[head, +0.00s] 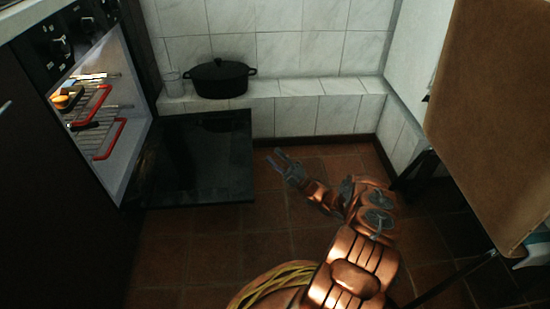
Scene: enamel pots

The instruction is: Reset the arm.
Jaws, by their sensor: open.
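My gripper (278,158) is in the head view, at the end of my copper-coloured arm, over the brown tiled floor. Its two grey fingers are apart and nothing shows between them. It points up and left, toward the tiled ledge, just right of the open oven door. It appears apart from everything around it. The arm reaches up from the bottom of the view, bent at several joints.
An oven (113,150) with red-edged racks stands at left, its dark door (195,165) lowered. A black lidded pot (220,82) and a clear glass (173,84) stand on the tiled ledge (305,88). A brown board (495,110) is at right. Floor (215,235) is clear below the door.

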